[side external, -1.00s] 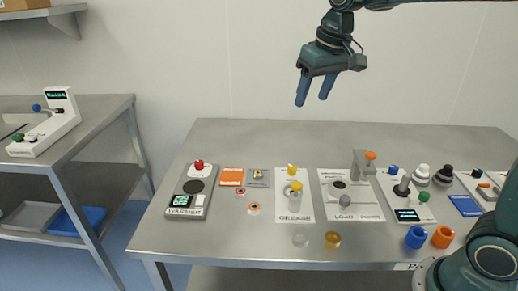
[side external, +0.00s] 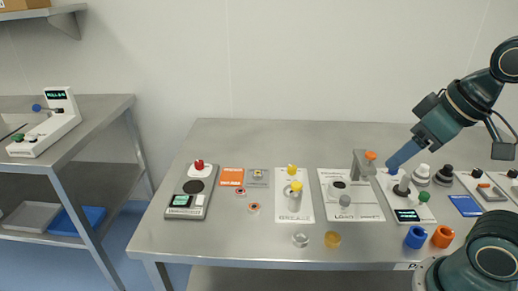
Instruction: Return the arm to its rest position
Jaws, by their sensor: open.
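My gripper (side external: 396,162) has blue fingers and a dark teal body. It is at the right of the side external view, pointing down and to the left. The fingers overlap from this angle, so the gap between them is hidden; nothing shows held in them. The fingertips appear just above or in front of the stations at the right of the steel table (side external: 270,140); their exact height is hard to tell. My arm is folded back towards its base at the right edge.
A grey press-like stand (side external: 361,165), a panel with a green knob (side external: 424,197) and white and black knobs (side external: 422,172) lie near the gripper. Blue (side external: 415,238) and orange (side external: 442,237) rings are at the front. The table's back left is clear. A side bench (side external: 80,115) stands left.

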